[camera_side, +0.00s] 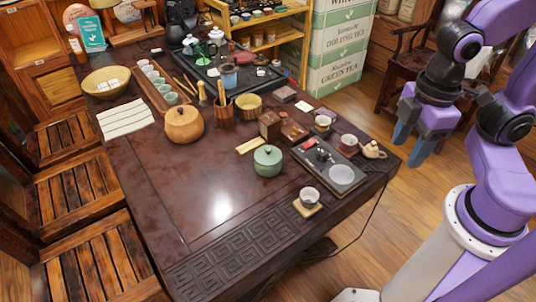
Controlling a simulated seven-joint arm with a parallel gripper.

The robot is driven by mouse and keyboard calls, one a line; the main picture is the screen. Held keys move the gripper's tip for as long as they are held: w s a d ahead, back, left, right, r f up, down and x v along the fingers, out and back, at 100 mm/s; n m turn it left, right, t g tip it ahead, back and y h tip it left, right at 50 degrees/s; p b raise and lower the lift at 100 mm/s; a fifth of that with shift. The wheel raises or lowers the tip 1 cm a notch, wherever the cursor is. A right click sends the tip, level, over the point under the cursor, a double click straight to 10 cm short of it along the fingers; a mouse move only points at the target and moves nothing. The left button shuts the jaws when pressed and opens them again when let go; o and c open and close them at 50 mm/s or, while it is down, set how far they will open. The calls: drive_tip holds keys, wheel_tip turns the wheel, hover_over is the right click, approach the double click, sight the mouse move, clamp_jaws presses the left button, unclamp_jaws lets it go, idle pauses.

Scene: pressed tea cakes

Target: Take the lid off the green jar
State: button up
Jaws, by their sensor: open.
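The green jar (268,164) stands upright on the dark wooden table, right of the table's middle. Its green lid (268,153), with a small dark knob on top, sits on the jar. My gripper (413,147) is open and empty, fingers pointing down. In the picture it is to the right of the jar, around the table's right edge and well apart from the jar.
A dark tray (335,168) with small items lies right of the jar, with a small teapot (373,150) beyond it. A cup on a coaster (309,197) stands in front. A round wooden jar (184,124) is to the left. The table's front left (165,205) is clear.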

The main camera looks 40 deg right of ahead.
drive_tip(key=w+a, duration=0.5)
drive_tip(key=w, duration=0.4)
drive_tip(key=n, duration=0.2)
hover_over(268, 148)
wheel_tip(268, 148, down, 4)
wheel_tip(268, 148, down, 11)
drive_tip(key=shift+s+a+f, duration=0.1)
drive_tip(key=shift+s+f, duration=0.05)
drive_tip(key=shift+f, duration=3)
clamp_jaws()
